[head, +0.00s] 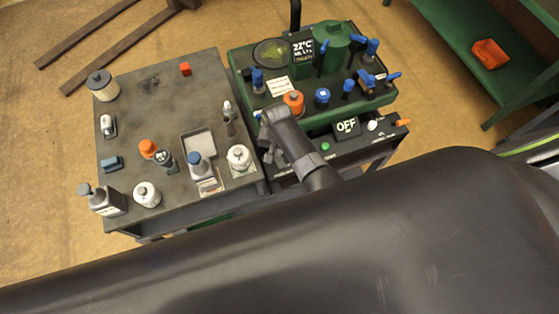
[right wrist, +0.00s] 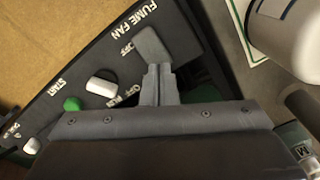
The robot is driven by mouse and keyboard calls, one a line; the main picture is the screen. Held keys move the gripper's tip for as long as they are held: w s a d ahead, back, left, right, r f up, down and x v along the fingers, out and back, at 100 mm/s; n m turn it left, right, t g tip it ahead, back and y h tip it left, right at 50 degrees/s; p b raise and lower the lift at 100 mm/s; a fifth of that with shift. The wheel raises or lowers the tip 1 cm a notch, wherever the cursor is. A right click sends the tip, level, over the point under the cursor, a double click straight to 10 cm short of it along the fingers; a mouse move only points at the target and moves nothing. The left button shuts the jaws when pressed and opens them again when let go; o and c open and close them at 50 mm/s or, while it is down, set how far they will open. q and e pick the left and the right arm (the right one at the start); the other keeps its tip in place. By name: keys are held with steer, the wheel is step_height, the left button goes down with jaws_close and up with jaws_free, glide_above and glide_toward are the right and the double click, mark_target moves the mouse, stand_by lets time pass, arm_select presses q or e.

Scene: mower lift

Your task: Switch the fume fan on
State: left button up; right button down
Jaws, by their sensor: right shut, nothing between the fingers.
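The dark control panel (head: 300,172) runs along the front of the right cart. In the right wrist view its printed labels (right wrist: 135,22) read FUME FAN and OFF, with START and OFF RUN farther along. My right gripper (right wrist: 152,45) is shut and empty, its fingertips over the panel close beside the FUME FAN label. I cannot tell whether the tips touch the panel. In the head view the right gripper (head: 268,138) is over the panel's left end. My left gripper is not in view.
A green button (right wrist: 72,104) and a white knob (right wrist: 101,86) sit on the panel. A green tray (head: 395,100) with blue-handled tools lies behind. The left cart (head: 125,135) holds bottles; a white container (right wrist: 285,35) is close by the gripper.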

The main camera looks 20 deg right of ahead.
steer(key=shift+f+b, duration=0.6)
steer(key=shift+f, duration=0.3)
stand_by(0.4)
step_height(320, 180, up, 5)
steer(key=p, duration=0.5)
steer(key=shift+r+p, duration=0.1)
steer(key=shift+p, duration=0.2)
steer(key=shift+r, duration=0.95)
